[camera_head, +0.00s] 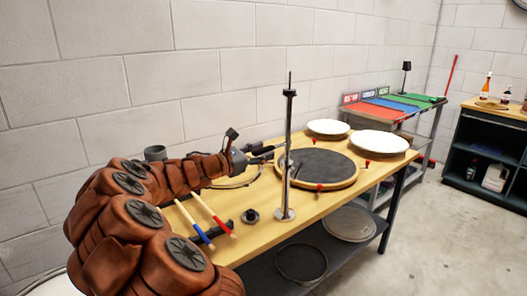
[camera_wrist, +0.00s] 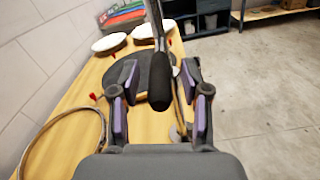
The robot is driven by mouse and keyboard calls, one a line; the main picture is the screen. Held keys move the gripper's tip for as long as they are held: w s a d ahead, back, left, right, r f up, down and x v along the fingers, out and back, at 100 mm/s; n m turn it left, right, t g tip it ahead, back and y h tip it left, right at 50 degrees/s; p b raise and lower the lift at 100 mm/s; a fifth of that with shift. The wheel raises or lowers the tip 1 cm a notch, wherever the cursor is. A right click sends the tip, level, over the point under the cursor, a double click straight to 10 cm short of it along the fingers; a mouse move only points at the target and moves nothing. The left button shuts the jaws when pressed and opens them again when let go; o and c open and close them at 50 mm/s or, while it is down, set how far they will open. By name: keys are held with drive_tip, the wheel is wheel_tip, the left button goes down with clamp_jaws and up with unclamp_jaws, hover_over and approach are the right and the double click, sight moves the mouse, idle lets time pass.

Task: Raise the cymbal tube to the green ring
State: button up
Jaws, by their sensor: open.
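The cymbal stand's slim metal tube (camera_head: 289,135) stands upright on a round base near the front edge of the bench. A dark collar and a thin rod top it. My gripper (camera_head: 268,150) is at the end of the arm, left of the tube at about mid-height. In the wrist view my gripper (camera_wrist: 159,82) is open, its purple-padded fingers apart. A dark cylinder (camera_wrist: 160,82) shows between the fingers, with a grey bar rising behind it. I cannot tell whether either finger touches it. I cannot make out a green ring in either view.
A dark practice pad (camera_head: 318,168) lies behind the tube, with white drumheads (camera_head: 379,142) beyond. Drumsticks (camera_head: 190,226) and a small black round part (camera_head: 251,216) lie in front left. A hoop (camera_wrist: 62,140) lies left in the wrist view. The floor (camera_wrist: 265,100) to the right is clear.

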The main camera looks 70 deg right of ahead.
drive_tip(key=shift+s+d, duration=0.25)
drive_tip(key=shift+d, duration=0.1)
clamp_jaws()
idle(0.3)
